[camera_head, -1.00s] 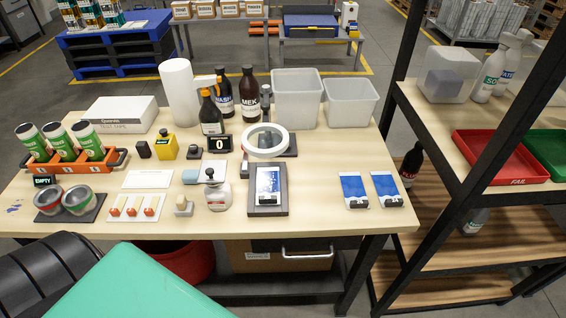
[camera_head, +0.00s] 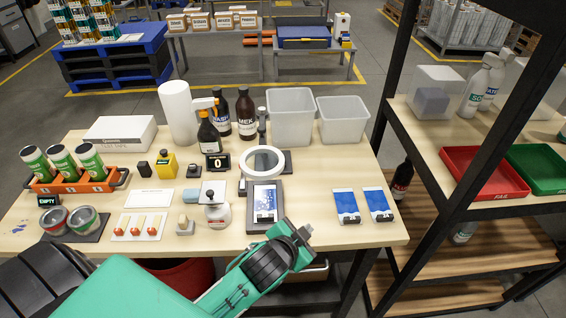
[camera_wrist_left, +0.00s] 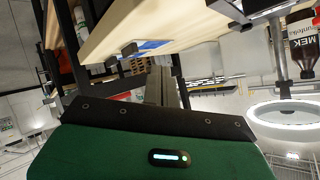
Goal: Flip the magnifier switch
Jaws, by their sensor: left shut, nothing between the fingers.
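The magnifier (camera_head: 245,163) is a white ring on a dark upright post (camera_head: 262,125), standing on a dark base at the middle of the table. Its ring also shows at the right of the wrist view (camera_wrist_left: 263,110). I cannot make out its switch. My left gripper (camera_head: 304,234) is shut and empty at the table's front edge. It is in front and to the right of the magnifier, apart from it. Its fingers also show in the wrist view (camera_wrist_left: 160,85). My right gripper is not in view.
A dark framed plate with a blue-white card (camera_head: 265,203) lies below the ring. Two blue-white cards (camera_head: 345,203) lie to the right. Dark bottles (camera_head: 246,115) and clear bins (camera_head: 291,118) stand behind. A shelf with a red tray (camera_head: 484,172) is at the right.

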